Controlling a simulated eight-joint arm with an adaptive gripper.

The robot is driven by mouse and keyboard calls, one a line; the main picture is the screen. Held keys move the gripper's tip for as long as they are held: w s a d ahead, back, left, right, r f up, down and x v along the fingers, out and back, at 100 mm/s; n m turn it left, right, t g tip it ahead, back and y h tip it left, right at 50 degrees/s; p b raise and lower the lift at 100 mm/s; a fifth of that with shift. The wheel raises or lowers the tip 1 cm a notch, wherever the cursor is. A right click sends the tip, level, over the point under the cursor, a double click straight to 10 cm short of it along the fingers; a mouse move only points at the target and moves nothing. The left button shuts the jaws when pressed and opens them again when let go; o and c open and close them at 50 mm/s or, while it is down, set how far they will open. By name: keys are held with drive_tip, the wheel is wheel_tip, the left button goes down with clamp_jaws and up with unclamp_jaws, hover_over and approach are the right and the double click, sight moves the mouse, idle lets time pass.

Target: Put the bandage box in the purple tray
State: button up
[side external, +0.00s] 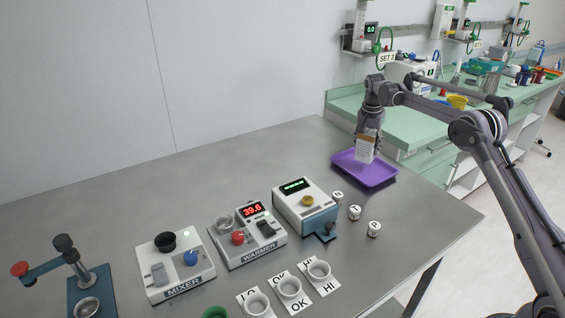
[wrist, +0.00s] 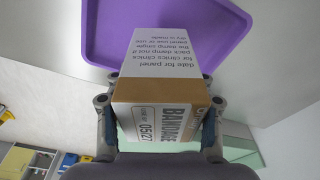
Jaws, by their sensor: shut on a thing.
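The bandage box (wrist: 160,95) is white and tan, with printed text and the word BANDAGE on its end. My gripper (wrist: 160,118) is shut on it, one finger on each side. In the side view my gripper (side external: 369,133) points down and holds the box (side external: 365,149) upright over the purple tray (side external: 375,176). The box is over the tray's back part; I cannot tell whether its bottom touches the tray floor. The wrist view shows part of the purple tray (wrist: 105,38) beyond the box. The visible tray floor is empty.
Several small lettered jars, one of them a T jar (side external: 354,212), stand in front of the tray. A device with a green display (side external: 305,205), a warmer (side external: 247,236) and a mixer (side external: 176,265) stand to the left. The table behind them is clear.

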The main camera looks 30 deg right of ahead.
sight(366, 154)
drive_tip(key=shift+f, duration=1.9)
drive_tip(key=shift+f, duration=0.1)
drive_tip(key=o, duration=1.2)
